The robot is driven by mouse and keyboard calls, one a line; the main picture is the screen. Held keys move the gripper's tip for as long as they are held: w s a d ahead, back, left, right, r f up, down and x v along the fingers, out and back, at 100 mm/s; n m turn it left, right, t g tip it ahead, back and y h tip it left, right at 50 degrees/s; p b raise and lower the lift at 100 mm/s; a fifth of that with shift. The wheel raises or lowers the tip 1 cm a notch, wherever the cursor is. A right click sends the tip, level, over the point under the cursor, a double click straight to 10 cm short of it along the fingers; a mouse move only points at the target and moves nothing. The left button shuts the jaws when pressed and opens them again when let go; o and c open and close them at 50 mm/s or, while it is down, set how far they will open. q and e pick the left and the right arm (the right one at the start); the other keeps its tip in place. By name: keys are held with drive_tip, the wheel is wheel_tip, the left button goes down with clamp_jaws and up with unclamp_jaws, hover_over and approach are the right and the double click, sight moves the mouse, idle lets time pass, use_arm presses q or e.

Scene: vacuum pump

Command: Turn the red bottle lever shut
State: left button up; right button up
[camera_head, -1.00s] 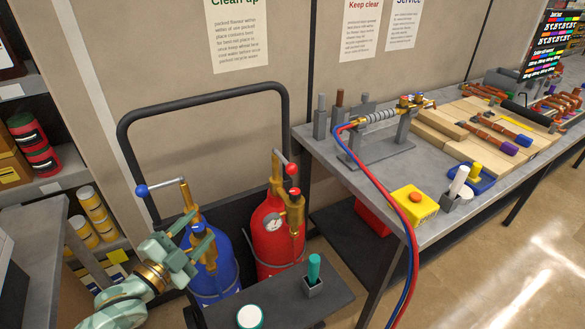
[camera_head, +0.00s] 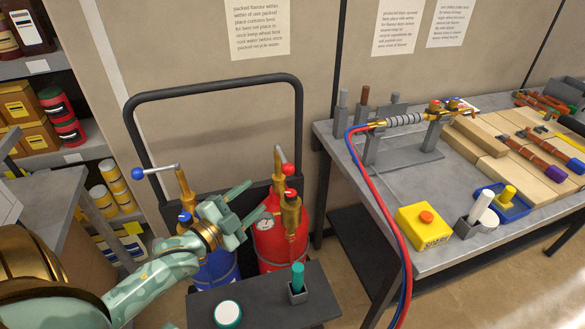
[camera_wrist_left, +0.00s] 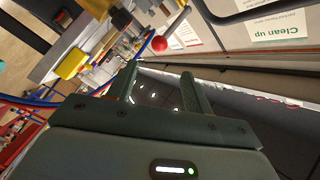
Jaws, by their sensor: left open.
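The red bottle (camera_head: 278,248) stands upright in the cart, with a brass valve and a gauge on top. Its lever (camera_head: 281,155) is a short grey bar with a red ball (camera_head: 288,170), angled down towards the front. My left gripper (camera_head: 257,195) is open and empty, its fingers pointing towards the red bottle's top, below and left of the red ball in the head view. In the left wrist view the red ball (camera_wrist_left: 159,43) shows beyond the fingertips, apart from them. My right gripper is not in view.
The blue bottle (camera_head: 218,270), partly hidden by my left arm, has a lever with a blue ball (camera_head: 138,173) pointing left. The cart's black handle (camera_head: 215,88) arches behind. A small shelf (camera_head: 265,300) is in front. Red and blue hoses (camera_head: 400,240) hang from the bench at right.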

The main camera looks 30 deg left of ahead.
sight(284, 173)
use_arm(q)
drive_tip(key=w, duration=0.4)
drive_tip(key=w+d+b, duration=0.1)
drive_tip(key=w, duration=0.9)
drive_tip(key=shift+d, duration=0.35)
clamp_jaws()
